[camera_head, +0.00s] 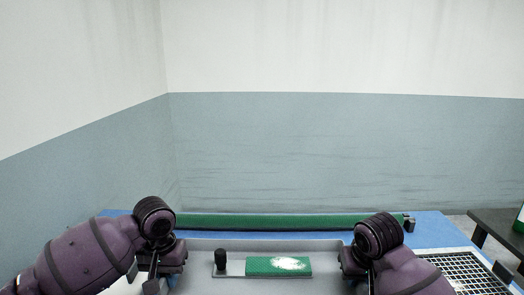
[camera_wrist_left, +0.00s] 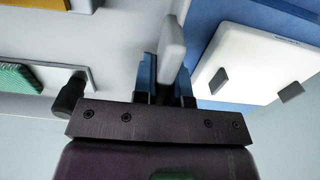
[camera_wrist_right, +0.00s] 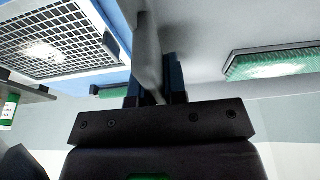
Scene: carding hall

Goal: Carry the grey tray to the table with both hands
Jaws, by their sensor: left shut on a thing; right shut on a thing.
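The grey tray (camera_head: 203,262) spans the space between my two grippers at the bottom of the head view. Its near part is cut off by the frame. My left gripper (camera_head: 160,268) is shut on the tray's left wall, which stands between the fingers in the left wrist view (camera_wrist_left: 172,45). My right gripper (camera_head: 357,268) is shut on the right wall, also seen in the right wrist view (camera_wrist_right: 147,45). A green-faced carding brush (camera_head: 260,267) with white fibre and a dark knob lies in the tray. I cannot tell whether the tray touches the surface below.
A blue work surface (camera_head: 430,232) lies behind and around the tray, with a long green bar (camera_head: 290,221) behind it. A framed mesh (camera_head: 470,275) lies at the right. A dark table (camera_head: 490,222) stands at the far right with a green object (camera_head: 519,222).

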